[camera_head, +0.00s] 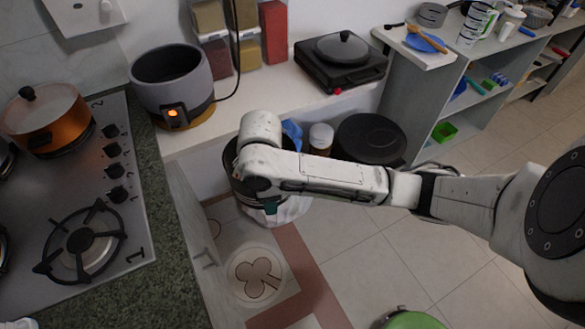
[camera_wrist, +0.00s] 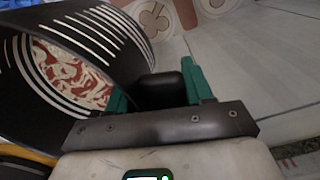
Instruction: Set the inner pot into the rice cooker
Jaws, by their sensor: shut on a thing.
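The rice cooker (camera_head: 172,82) stands on the white counter at upper left in the head view. It is grey with a dark, empty-looking, lidless cavity and a lit orange light on its front. The inner pot (camera_head: 241,187) is dark and mostly hidden behind my arm, to the right of and lower than the cooker. In the wrist view the pot (camera_wrist: 105,38) is large, tilted and black with white line marks; a red-and-white patterned area shows within its outline. My gripper (camera_wrist: 165,88) has green fingers and is shut on a black part at the pot's side.
A hot plate with a lidded pan (camera_head: 341,62) is at the back. Spice dispensers (camera_head: 273,32) stand beside the cooker, and its cord runs nearby. A stove (camera_head: 75,200) with an orange pot (camera_head: 45,117) is at left. A black round lid (camera_head: 370,139) is right of my gripper.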

